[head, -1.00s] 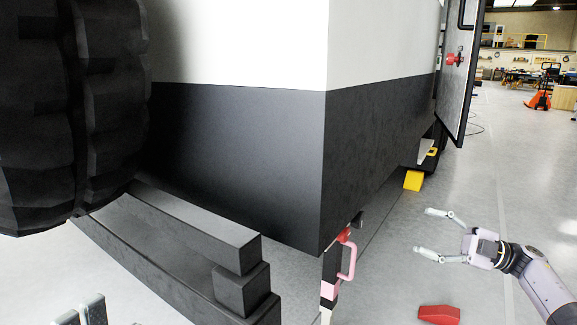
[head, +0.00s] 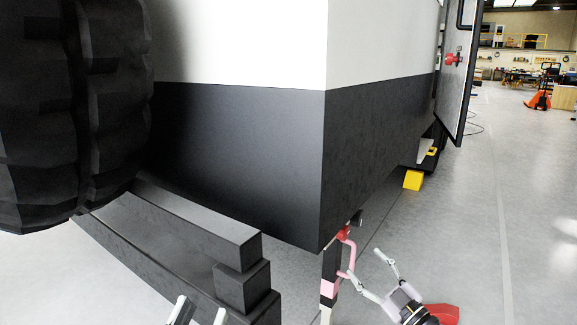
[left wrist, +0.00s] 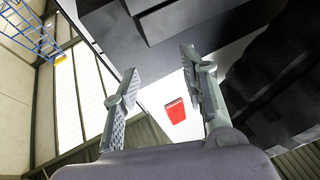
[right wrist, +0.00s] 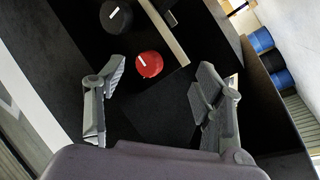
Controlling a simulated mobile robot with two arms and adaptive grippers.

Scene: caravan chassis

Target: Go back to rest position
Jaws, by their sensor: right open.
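My right gripper (head: 365,264) is open and empty in the head view, low beside the caravan's (head: 380,140) near corner. One fingertip overlaps the pink crank handle (head: 349,255) of the corner leg in the picture; I cannot tell whether they touch. In the right wrist view its fingers (right wrist: 155,95) are spread, with a red round knob (right wrist: 149,64) and a black round knob (right wrist: 116,17) beyond them. My left gripper (head: 198,312) shows only its fingertips at the bottom edge, in front of the dark chassis beam. In the left wrist view its fingers (left wrist: 158,62) are spread and empty.
A large black tyre (head: 75,110) and a stepped dark beam (head: 170,240) fill the left. A red wedge (head: 442,313) lies on the floor behind my right gripper. A yellow chock (head: 413,180) stands farther back.

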